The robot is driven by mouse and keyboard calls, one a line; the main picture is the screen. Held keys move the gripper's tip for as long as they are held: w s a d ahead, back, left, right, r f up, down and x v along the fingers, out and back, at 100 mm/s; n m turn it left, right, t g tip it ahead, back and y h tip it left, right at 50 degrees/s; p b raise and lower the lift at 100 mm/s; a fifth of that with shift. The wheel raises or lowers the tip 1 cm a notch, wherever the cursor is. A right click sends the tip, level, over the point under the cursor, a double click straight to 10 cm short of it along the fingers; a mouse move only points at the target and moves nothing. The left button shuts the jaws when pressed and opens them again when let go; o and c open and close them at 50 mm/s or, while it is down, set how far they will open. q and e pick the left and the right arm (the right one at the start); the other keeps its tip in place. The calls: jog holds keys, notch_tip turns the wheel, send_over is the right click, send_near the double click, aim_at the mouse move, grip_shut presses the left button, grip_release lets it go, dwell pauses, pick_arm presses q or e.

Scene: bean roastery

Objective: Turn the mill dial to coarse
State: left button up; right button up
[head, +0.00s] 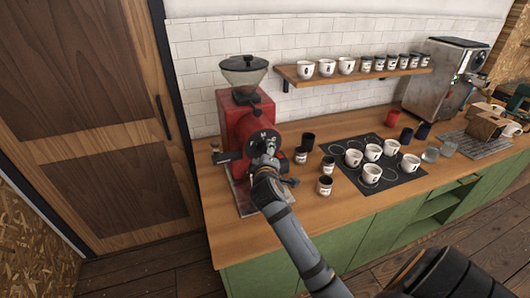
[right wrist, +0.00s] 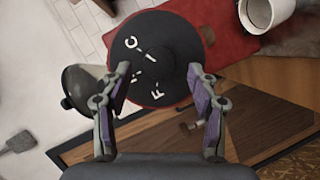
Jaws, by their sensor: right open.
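The red mill (head: 232,112) stands at the left end of the counter, with a hopper (head: 244,70) on top. Its round black dial (head: 254,138) faces me and has white letters. In the right wrist view the dial (right wrist: 160,35) shows a C at its upper left, an F lower down and white marks between. My right gripper (head: 265,160) is in front of the dial. In the wrist view its open fingers (right wrist: 160,72) stand either side of the dial's lower part; I cannot tell if they touch it. The setting is unclear. My left gripper is out of view.
Dark and labelled cups (head: 325,186) stand just right of the mill. White cups (head: 372,174) stand on a black mat (head: 402,181). A shelf (head: 350,76) with cups hangs on the wall behind. A steel machine (head: 440,80) is at the far right.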

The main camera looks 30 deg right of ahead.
jog(key=v, duration=0.5)
jog(key=shift+s+a+r, duration=0.15)
jog(key=shift+s+a, duration=0.05)
jog(key=shift+s, duration=0.1)
jog(key=shift+d, duration=0.1)
